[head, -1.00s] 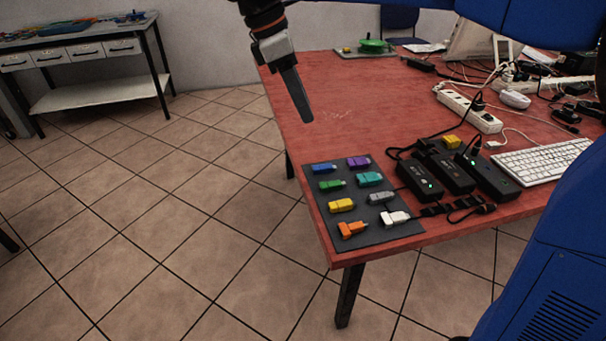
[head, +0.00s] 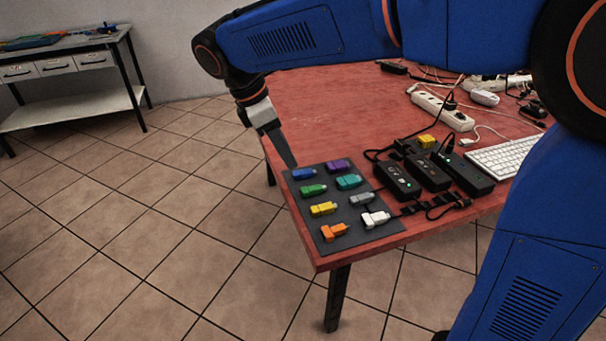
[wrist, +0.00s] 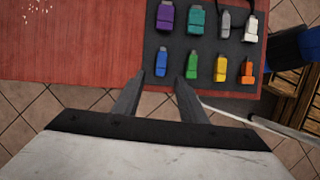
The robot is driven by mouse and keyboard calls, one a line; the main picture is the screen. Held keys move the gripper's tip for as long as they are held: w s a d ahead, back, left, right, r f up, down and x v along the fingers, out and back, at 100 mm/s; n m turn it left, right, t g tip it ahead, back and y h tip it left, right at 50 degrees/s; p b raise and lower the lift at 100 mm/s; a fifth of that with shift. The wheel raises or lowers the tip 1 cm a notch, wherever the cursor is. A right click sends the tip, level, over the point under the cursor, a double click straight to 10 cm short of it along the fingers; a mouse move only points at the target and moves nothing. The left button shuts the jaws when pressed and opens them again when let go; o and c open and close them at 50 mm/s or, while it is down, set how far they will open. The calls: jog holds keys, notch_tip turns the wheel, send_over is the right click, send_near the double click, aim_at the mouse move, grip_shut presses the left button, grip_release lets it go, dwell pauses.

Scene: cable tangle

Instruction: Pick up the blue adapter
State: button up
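The blue adapter (head: 303,173) lies at the far left corner of a dark grey mat (head: 340,201) on the red table. In the wrist view the blue adapter (wrist: 161,62) is just beyond the gap between my fingertips. My gripper (head: 290,164) points down at the mat's far left corner, close to the blue adapter. In the wrist view my gripper (wrist: 160,79) is open and empty, with a finger to either side of the adapter's line. The height gap to the adapter is hard to judge.
A green adapter (wrist: 192,64) lies right beside my right finger in the wrist view. Purple (head: 336,166), teal (head: 349,181), yellow (head: 323,208), grey (head: 362,198), white (head: 376,218) and orange (head: 333,232) adapters share the mat. Black power bricks (head: 428,172) with cables lie to the right.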

aim_at(300, 172)
jog(key=shift+d+x, duration=0.1)
jog(key=shift+x, duration=1.3)
jog(key=shift+d+x, duration=0.15)
jog(key=shift+x, duration=1.3)
jog(key=shift+r, duration=0.1)
grip_shut()
